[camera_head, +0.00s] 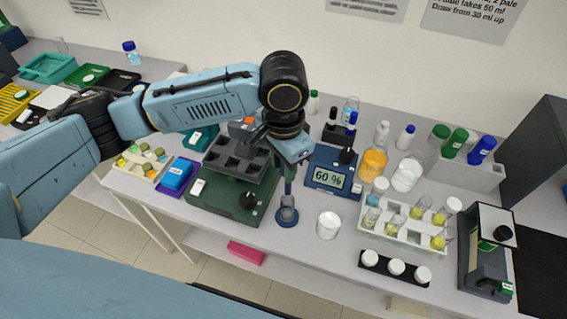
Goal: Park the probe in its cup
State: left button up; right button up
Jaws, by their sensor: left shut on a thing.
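My left gripper (290,164) reaches in from the left and points down. It is shut on the probe (288,186), a thin dark blue upright stick mostly hidden by the fingers at its top. Below it, near the table's front edge, stands the small blue cup (287,218) with a round base. The probe's lower end lines up with the cup's mouth; I cannot tell how deep it sits or whether it touches. A blue meter (325,172) reading 60 % stands just right of the gripper. My right gripper is not in view.
A green device with a dark block (222,205) stands close left of the cup. A white tub (328,225) stands close to its right. Further right are a white vial rack (400,232), an orange-filled beaker (372,163) and several capped bottles.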

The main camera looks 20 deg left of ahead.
aim_at(283, 174)
pick_arm(q)
jog(key=shift+f+b, duration=1.2)
jog(key=shift+b, duration=0.25)
jog(key=shift+f, duration=0.75)
notch_tip(283, 174, down, 7)
jog(key=b, duration=0.2)
jog(key=shift+f+p, duration=0.25)
jog(key=shift+p, duration=0.1)
jog(key=o, duration=0.9)
jog(key=shift+f, duration=0.1)
jog(key=shift+o, duration=0.2)
notch_tip(283, 174, up, 14)
jog(key=shift+f, duration=0.25)
